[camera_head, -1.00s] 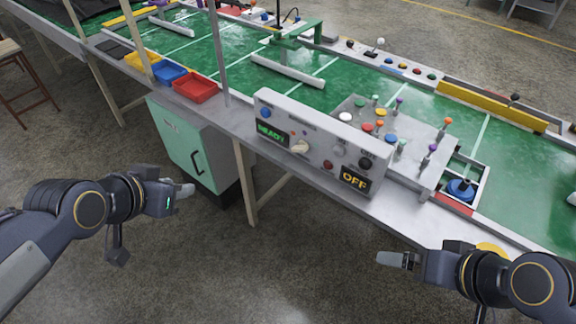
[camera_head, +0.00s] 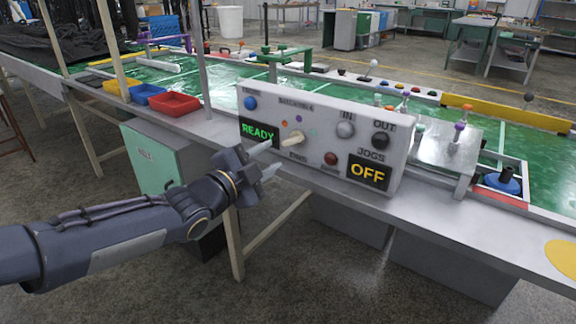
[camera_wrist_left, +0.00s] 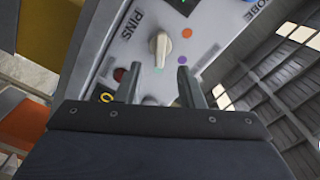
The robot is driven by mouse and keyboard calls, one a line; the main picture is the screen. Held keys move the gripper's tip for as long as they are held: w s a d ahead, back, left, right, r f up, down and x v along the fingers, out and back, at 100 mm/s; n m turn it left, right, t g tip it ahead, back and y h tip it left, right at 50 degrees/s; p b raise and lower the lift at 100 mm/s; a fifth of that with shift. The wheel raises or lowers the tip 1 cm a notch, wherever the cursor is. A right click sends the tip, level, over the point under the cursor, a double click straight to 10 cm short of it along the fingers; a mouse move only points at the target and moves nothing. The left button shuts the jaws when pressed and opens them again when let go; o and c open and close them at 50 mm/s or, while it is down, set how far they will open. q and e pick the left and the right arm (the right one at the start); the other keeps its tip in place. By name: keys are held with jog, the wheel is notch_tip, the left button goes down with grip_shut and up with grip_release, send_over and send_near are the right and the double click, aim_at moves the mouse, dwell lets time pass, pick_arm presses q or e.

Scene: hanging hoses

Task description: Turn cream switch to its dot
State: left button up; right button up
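The cream switch (camera_head: 292,138) is on the front of the grey panel (camera_head: 225,118), between the green READY display (camera_head: 258,133) and the silver IN knob (camera_head: 345,130). It also shows in the left wrist view (camera_wrist_left: 158,48), with an orange dot (camera_wrist_left: 187,33) and a purple dot (camera_wrist_left: 182,58) beside it. I cannot tell which dot belongs to it. My left gripper (camera_head: 267,160) is open and empty in front of the panel, just left of and below the switch. In the left wrist view its fingers (camera_wrist_left: 158,84) stand apart, short of the switch. My right gripper is out of view.
The panel also bears a blue button (camera_head: 250,103), a dark red button (camera_head: 331,158), a black OUT knob (camera_head: 380,141) and an OFF display (camera_head: 369,172). Red (camera_head: 175,104) and blue (camera_head: 146,93) bins stand left of it. A blue round part (camera_head: 502,182) is at right.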

aim_at(290, 143)
pick_arm(q)
jog(key=b+x, duration=0.1)
jog(key=x, duration=0.6)
jog(key=shift+w+d+r, duration=0.1)
jog(key=shift+w+d, duration=0.15)
jog(key=shift+c, duration=0.4)
grip_shut()
